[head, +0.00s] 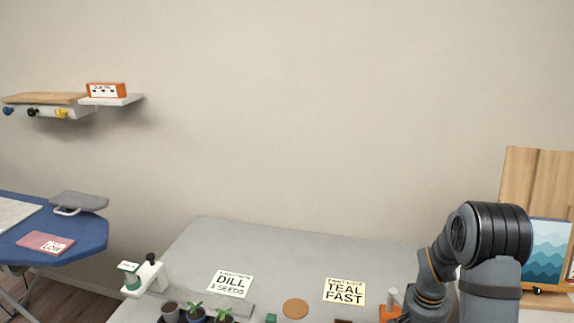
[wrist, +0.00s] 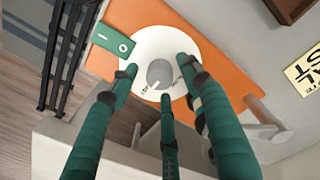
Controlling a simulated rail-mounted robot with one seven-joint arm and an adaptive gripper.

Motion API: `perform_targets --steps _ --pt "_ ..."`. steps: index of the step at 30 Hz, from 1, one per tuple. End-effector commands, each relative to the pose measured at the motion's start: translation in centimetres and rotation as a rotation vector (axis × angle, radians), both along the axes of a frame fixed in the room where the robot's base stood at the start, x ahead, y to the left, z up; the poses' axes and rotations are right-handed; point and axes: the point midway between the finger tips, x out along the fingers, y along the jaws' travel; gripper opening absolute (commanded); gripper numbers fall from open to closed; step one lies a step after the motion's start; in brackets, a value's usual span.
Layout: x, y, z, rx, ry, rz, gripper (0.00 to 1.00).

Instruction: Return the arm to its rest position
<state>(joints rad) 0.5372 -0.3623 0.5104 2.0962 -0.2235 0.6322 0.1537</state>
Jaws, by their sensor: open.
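My arm (head: 485,235) rises at the right of the head view and bends down toward the grey table (head: 300,242); its gripper end is not clearly visible there. In the wrist view my gripper (wrist: 160,82) shows three teal fingers spread apart with nothing between them. Beyond the fingers are a white disc (wrist: 148,42) with a grey centre and an orange board (wrist: 222,62). A green tag (wrist: 113,38) with a round hole lies at the board's left side. I cannot tell how far the fingertips are above the disc.
Cards reading DILL (head: 230,284) and TEAL FAST (head: 344,291) lie on the table, with a brown round coaster (head: 295,308) between them. Seedling pots (head: 195,315) stand at the front left. A wooden board (head: 540,180) and wave picture (head: 550,250) stand right of my arm.

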Motion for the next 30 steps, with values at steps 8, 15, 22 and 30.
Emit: perform_targets --steps 8,15,22,30 --pt "0.3 0.2 5.3 -0.001 -0.009 0.0 0.48" --pt "0.4 0.3 10.5 -0.001 -0.008 0.001 0.48" --pt "-0.1 0.2 6.9 0.002 0.008 0.001 0.48" --pt "-0.2 0.1 1.0 0.001 0.007 0.001 0.48"
